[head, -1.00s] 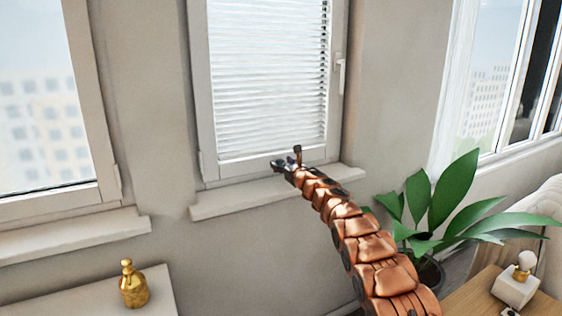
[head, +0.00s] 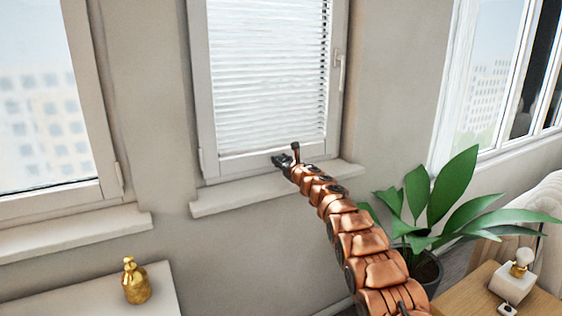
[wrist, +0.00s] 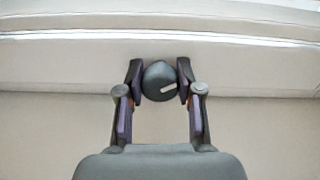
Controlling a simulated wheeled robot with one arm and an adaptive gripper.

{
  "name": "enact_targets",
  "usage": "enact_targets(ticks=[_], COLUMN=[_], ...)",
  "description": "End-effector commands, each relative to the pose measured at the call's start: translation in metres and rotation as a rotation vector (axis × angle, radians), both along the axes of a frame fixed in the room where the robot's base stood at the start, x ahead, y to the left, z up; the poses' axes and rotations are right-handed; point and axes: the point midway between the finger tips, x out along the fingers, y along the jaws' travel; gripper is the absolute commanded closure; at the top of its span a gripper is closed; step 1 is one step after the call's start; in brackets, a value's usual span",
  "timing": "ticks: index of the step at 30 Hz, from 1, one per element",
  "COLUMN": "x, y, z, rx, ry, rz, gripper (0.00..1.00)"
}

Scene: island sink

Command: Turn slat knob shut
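In the head view my gripper (head: 283,161) is at the bottom of the middle window, by the sill; the knob cannot be made out there. The slatted blind (head: 268,75) hangs in this window, with narrow dark gaps along its right edge.
The sill (head: 235,201) juts out below the window. A window handle (head: 340,72) is on the right of the frame. A leafy plant (head: 448,200) stands right of my arm. A gold bottle (head: 136,282) stands on a white surface at lower left.

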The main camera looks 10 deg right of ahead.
Motion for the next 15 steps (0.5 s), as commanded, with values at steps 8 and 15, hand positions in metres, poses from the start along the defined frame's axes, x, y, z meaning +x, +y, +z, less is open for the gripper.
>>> enact_targets(ticks=[8,15], x=[0.0,0.0001], y=[-0.0004,-0.0003], z=[0.0001,0.0001], rx=[0.0,0.014], ry=[0.0,0.005], rz=[-0.001,-0.001], gripper=[0.97,0.99])
